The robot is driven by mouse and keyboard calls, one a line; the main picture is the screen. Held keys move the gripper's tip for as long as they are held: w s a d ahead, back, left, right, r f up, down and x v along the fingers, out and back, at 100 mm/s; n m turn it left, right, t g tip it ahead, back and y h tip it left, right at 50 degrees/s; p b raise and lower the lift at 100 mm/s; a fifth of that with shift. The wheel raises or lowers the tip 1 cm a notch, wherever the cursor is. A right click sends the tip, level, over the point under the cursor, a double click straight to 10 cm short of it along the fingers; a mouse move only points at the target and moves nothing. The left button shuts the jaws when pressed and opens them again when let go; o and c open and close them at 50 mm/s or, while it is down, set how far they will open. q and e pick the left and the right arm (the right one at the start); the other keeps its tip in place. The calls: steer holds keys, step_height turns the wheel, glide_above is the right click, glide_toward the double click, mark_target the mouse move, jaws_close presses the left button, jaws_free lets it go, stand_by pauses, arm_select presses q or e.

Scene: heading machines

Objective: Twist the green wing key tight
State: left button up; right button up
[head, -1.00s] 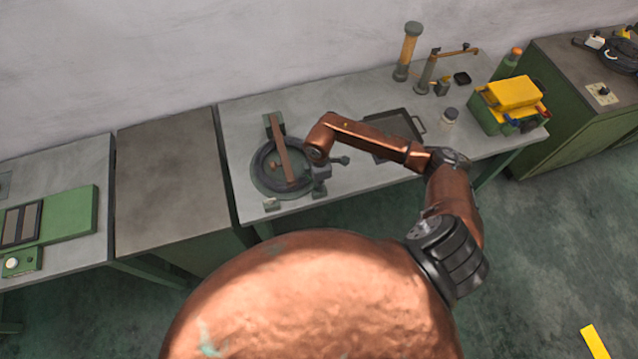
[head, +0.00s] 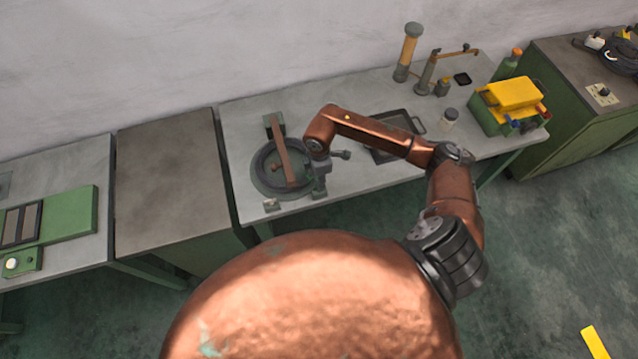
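A round dark grey-green clamping fixture (head: 258,179) sits on the grey bench, with a brown bar (head: 281,150) lying across it. My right arm comes in from the right, and its dark wrist and gripper (head: 319,188) are at the fixture's right edge. The gripper is small and partly hidden by my arm, so I cannot tell whether its fingers are open or shut. A grey-green knobbed handle (head: 341,155) sticks out to the right beside the wrist. I cannot make out a green wing key clearly; it may be hidden at the gripper. My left gripper is not in view.
A dark tray (head: 384,155) lies under my forearm. A jar (head: 448,118), an orange-and-grey post (head: 406,55) and a green-and-yellow toolbox (head: 510,105) stand farther right. A small grey block (head: 271,204) is at the front edge. The bench left of the fixture is bare.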

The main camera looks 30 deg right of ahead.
step_height(320, 180, up, 8)
steer(key=shift+r, duration=0.2)
stand_by(0.5)
